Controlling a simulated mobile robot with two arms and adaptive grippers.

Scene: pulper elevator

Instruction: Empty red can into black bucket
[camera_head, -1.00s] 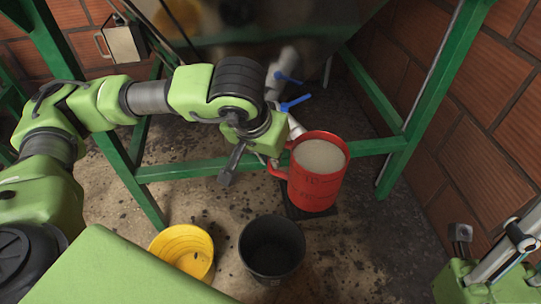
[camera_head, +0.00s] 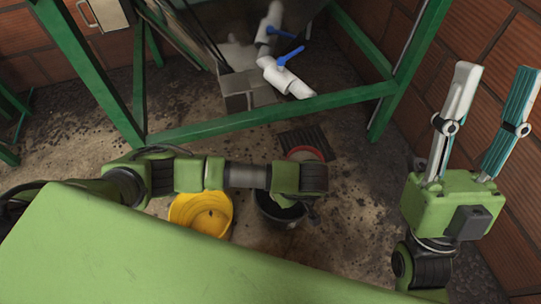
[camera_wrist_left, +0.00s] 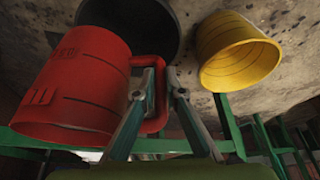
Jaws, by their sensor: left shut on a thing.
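The red can (camera_wrist_left: 80,88) fills the left of the left wrist view. My left gripper (camera_wrist_left: 162,84) is shut on its red handle. In the head view, only a red edge of the can (camera_head: 318,152) shows behind my left forearm; my left fingers are hidden there. The black bucket (camera_head: 282,214) stands on the floor just below my left wrist, partly covered by it. The bucket also shows behind the can in the left wrist view (camera_wrist_left: 150,18). The can's exact tilt and contents cannot be told. My right gripper (camera_head: 495,70) is open and empty, fingers upward.
A yellow bucket (camera_head: 203,213) stands just left of the black one. A green metal frame (camera_head: 270,116) crosses behind, with a white pipe and blue-handled valve (camera_head: 284,78). A dark floor grate (camera_head: 303,140) lies beneath the pipe. A brick wall (camera_head: 400,110) bounds the right.

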